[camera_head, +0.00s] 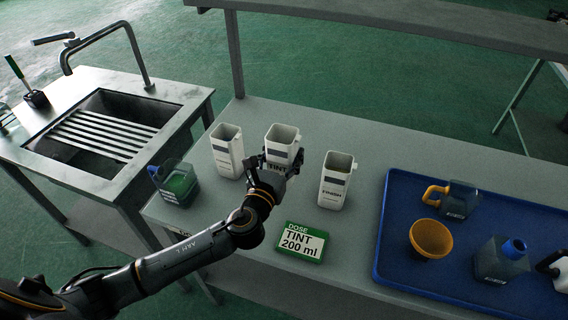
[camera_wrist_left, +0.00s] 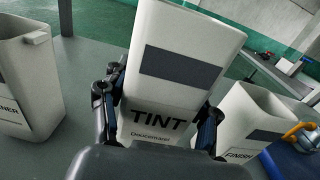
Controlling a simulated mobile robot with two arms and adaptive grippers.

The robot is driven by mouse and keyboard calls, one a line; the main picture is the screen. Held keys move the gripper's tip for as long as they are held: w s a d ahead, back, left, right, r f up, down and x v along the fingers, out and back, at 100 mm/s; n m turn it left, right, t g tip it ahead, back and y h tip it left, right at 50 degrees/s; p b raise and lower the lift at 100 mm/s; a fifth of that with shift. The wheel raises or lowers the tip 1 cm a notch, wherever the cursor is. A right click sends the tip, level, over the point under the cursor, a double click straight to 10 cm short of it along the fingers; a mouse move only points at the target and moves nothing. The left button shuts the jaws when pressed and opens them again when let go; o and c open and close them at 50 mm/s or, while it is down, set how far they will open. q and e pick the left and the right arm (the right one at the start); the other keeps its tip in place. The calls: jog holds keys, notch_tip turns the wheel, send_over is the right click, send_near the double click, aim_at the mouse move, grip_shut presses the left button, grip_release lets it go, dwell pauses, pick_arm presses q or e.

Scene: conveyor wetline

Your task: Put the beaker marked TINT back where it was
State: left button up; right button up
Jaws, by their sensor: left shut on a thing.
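The white TINT beaker (camera_head: 283,138) is in the middle of a row of white beakers on the grey bench. In the left wrist view the TINT beaker (camera_wrist_left: 183,60) fills the middle and its label faces me. My left gripper (camera_head: 281,163) is shut on it, with one finger on each side in the left wrist view (camera_wrist_left: 160,118). The beaker is upright or nearly so in the head view; its base is hidden behind the gripper, so I cannot tell whether it touches the bench. My right gripper is not in view.
Another white beaker (camera_head: 227,150) stands to the left and the FINISH beaker (camera_head: 337,181) to the right. A green-filled jug (camera_head: 177,184) is at the bench's left end. The DOSE TINT card (camera_head: 301,242) lies in front.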

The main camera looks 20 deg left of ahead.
pick_arm(q)
jog(key=w+f, duration=0.2)
jog(key=shift+a+f, duration=0.2)
jog(key=shift+f, duration=0.1)
jog(key=shift+f+b, duration=0.4)
jog(key=shift+f, duration=1)
jog(key=o, duration=1.5)
jog(key=shift+f, duration=0.15)
jog(key=shift+s+r, duration=0.1)
jog(key=shift+r, duration=0.1)
jog(key=s, duration=0.3)
jog(key=s+b, duration=0.1)
jog(key=s, duration=0.6)
jog(key=shift+s+a+f, duration=0.1)
jog(key=shift+s+a, duration=0.15)
jog(key=shift+s, duration=0.75)
